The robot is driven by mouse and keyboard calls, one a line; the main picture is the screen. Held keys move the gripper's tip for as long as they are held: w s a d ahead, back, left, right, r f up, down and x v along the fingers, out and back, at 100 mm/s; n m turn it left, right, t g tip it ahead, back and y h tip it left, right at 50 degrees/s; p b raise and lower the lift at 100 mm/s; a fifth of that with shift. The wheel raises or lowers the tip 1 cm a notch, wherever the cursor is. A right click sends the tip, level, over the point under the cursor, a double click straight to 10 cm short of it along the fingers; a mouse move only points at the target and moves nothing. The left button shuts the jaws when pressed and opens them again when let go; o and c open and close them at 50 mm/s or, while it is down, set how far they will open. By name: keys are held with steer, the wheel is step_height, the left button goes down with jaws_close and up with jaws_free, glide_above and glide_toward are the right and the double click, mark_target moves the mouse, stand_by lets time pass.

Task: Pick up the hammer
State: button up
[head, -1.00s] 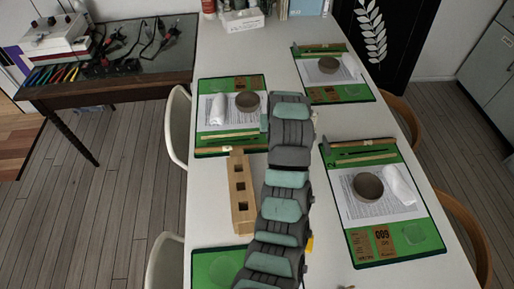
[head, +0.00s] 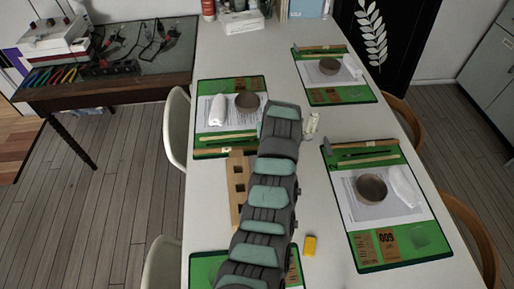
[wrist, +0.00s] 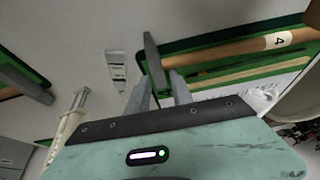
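In the wrist view a hammer with a wooden handle (wrist: 235,50) and a "4" label lies on the edge of a green mat. Its grey metal head (wrist: 152,55) is just beyond my fingertips. My gripper (wrist: 161,76) is open and empty, with a gap between its fingers. In the head view, this hammer's handle (head: 212,153) shows on the near edge of the left mat; my arm hides its head and my gripper. Other hammers lie on the right mat (head: 350,144) and the far right mat (head: 318,48).
The green mats carry paper, brown bowls (head: 371,188) and white rolls (head: 404,186). A wooden block with holes (head: 237,190) stands beside my arm. The table's middle right is fairly clear.

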jaws_close()
stand_by(0.7)
